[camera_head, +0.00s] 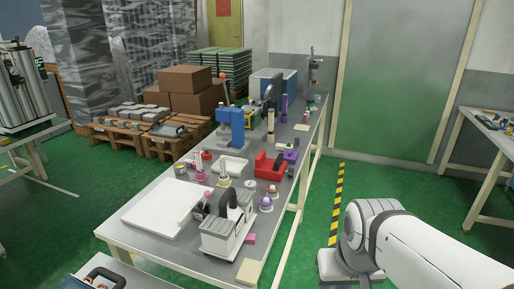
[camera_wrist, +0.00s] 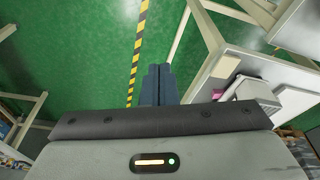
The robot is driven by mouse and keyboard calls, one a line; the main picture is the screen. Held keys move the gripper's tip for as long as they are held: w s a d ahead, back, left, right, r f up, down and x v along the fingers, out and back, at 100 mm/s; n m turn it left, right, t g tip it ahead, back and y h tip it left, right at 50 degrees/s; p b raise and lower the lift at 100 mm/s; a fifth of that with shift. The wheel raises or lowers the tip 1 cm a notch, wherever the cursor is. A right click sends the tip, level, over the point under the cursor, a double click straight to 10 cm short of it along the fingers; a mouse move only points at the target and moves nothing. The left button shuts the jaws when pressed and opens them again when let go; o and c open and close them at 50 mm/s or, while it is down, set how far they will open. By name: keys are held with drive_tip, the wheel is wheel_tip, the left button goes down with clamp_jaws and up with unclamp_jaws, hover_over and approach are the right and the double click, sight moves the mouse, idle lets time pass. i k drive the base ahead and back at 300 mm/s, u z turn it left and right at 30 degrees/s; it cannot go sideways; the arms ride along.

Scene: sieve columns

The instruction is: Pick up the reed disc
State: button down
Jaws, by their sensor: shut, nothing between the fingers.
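I cannot pick out the reed disc for certain among the small items on the long workbench (camera_head: 165,238). A pink stacked column (camera_head: 199,173) and a cream column (camera_head: 223,178) stand on the bench near a white tray (camera_head: 232,164). Two small round items, one (camera_head: 272,190) behind the other (camera_head: 266,204), sit near the bench's right edge. My gripper (camera_wrist: 158,70) shows in the wrist view, its dark fingers together and empty, over green floor beside the bench. It is not visible in the head view.
A red holder (camera_head: 268,166), a blue device (camera_head: 230,127) and a grey-white machine with a black handle (camera_head: 228,228) crowd the bench. A white board (camera_head: 160,208) lies at its left.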

sight(250, 184)
drive_tip(key=z, duration=1.65)
drive_tip(key=i, duration=1.85)
drive_tip(key=u, duration=1.25)
drive_tip(key=k, duration=0.1)
drive_tip(key=u, duration=1.95)
drive_tip(key=i, duration=0.2)
